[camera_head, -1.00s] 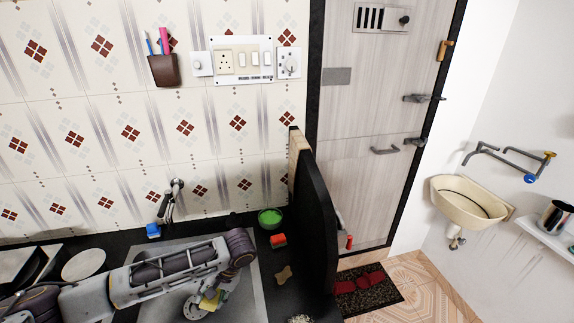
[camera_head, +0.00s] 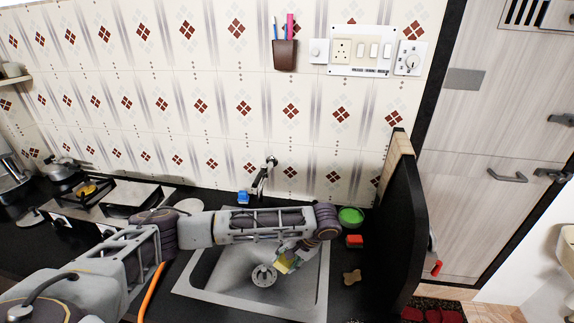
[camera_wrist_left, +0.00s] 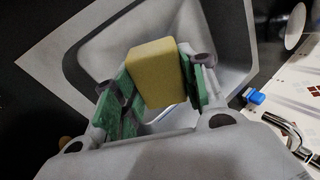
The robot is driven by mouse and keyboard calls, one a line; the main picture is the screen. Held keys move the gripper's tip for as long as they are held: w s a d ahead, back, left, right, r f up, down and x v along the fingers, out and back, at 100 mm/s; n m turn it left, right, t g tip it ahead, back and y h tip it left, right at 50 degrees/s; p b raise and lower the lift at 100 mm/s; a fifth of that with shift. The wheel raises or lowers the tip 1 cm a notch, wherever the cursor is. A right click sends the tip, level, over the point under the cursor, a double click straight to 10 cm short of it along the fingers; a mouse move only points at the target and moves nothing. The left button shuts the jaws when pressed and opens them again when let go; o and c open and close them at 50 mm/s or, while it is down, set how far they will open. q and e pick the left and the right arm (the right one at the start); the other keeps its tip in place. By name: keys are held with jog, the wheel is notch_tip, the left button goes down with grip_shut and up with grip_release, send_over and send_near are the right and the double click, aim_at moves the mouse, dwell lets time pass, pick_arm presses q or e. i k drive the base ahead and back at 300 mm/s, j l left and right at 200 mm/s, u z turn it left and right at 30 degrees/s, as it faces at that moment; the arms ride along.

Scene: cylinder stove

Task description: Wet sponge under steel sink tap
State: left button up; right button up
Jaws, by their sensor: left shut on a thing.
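A yellow sponge (camera_wrist_left: 157,74) is held between the green-padded fingers of my left gripper (camera_wrist_left: 160,88) in the left wrist view. In the head view the left gripper (camera_head: 290,258) and the sponge (camera_head: 284,264) are over the right part of the steel sink (camera_head: 205,285). The steel tap (camera_head: 262,178) is on the tiled wall behind the sink, and my forearm passes in front of the area below it. The tap also shows at the right of the left wrist view (camera_wrist_left: 287,128). No water stream is visible. My right gripper is not in view.
A blue item (camera_head: 243,197) stands behind the sink. A green bowl (camera_head: 351,216), a red-orange item (camera_head: 354,241) and a brown sponge-like piece (camera_head: 352,277) lie right of the sink. A black partition (camera_head: 405,220) bounds the counter's right. A stove (camera_head: 120,197) is at the left.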

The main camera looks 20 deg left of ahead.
aim_at(264, 167)
jog(key=k+j, duration=0.15)
jog(key=j, duration=0.2)
jog(key=k+j, duration=0.1)
jog(key=j, duration=0.25)
jog(key=k+j, duration=0.15)
jog(key=j, duration=0.25)
jog(key=k+j, duration=0.1)
jog(key=j, duration=0.25)
jog(key=k+j, duration=0.15)
jog(key=j, duration=0.2)
jog(key=u, duration=0.05)
